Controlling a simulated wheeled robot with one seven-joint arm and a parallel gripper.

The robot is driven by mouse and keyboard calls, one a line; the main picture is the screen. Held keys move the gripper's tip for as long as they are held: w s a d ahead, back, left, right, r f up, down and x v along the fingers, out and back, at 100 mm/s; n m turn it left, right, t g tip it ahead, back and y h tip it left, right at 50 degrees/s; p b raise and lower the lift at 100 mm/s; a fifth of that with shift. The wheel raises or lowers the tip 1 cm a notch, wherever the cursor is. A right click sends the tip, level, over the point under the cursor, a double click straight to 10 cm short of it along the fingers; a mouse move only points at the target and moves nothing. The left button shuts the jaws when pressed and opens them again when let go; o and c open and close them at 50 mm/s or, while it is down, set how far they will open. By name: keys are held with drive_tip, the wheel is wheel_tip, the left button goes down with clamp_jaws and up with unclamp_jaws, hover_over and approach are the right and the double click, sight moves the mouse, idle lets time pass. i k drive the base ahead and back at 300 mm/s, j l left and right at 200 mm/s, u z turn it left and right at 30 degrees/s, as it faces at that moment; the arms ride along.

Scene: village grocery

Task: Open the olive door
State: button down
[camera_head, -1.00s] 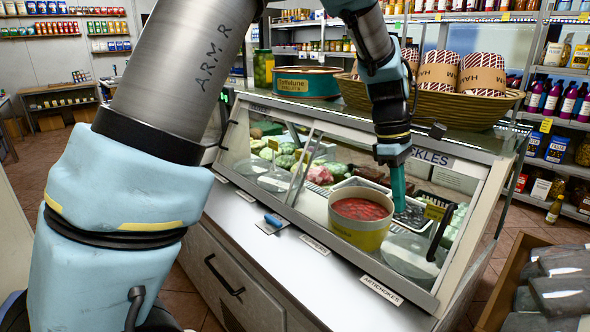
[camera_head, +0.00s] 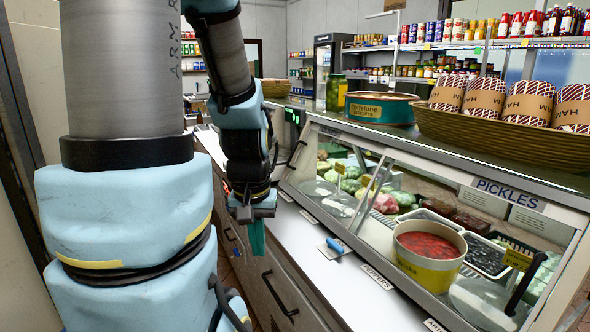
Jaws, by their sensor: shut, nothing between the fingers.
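The glass-fronted deli case (camera_head: 330,125) runs from the middle to the lower right, with slanted glass panels. One black upright handle (camera_head: 297,153) is on its left end and another black handle (camera_head: 520,290) is at the lower right. I cannot read an olive label on any door; the legible ones are PICKLES (camera_head: 508,196) and PEPPERS (camera_head: 377,277). Below is a grey front with a dark drawer-type handle (camera_head: 280,294). My gripper (camera_head: 257,240) points down with teal fingers together and empty, left of the case over the white ledge's left edge. My arm hides part of the left side.
A yellow tub with red contents (camera_head: 430,275) sits by the right-hand glass. A wicker basket of ham (camera_head: 500,135) and a teal tin (camera_head: 380,108) stand on top. Stocked shelves line the back.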

sight(377, 146)
drive_tip(key=i+j+u, duration=0.2)
drive_tip(key=i+u, duration=0.15)
drive_tip(key=i+j+u, duration=0.1)
drive_tip(key=i+u, duration=0.55)
drive_tip(key=i, duration=0.2)
